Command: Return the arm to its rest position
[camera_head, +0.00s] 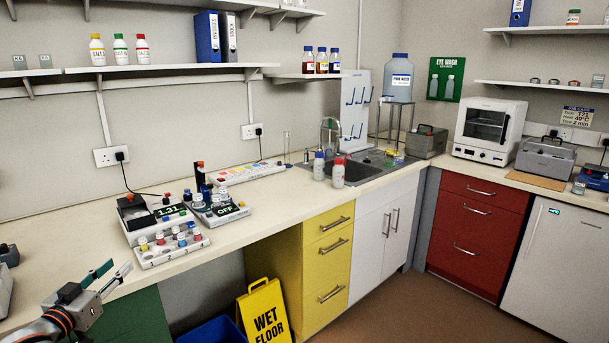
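My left arm comes in at the lower left, and its gripper (119,266) is in front of the bench edge. Its two fingers point up and to the right, with a gap between them and nothing in it. It is open and apart from the bench devices. My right gripper is not in view. On the bench (270,189) to the right of my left gripper stand a device reading 1.31 (170,210), a device reading OFF (225,211) and a white rack (172,249) with several coloured-capped vials.
A yellow wet floor sign (264,312) and a blue bin (213,332) stand below the bench. A sink (355,170) with two bottles (319,167) beside it is farther back. The bench front between the rack and sink is mostly clear.

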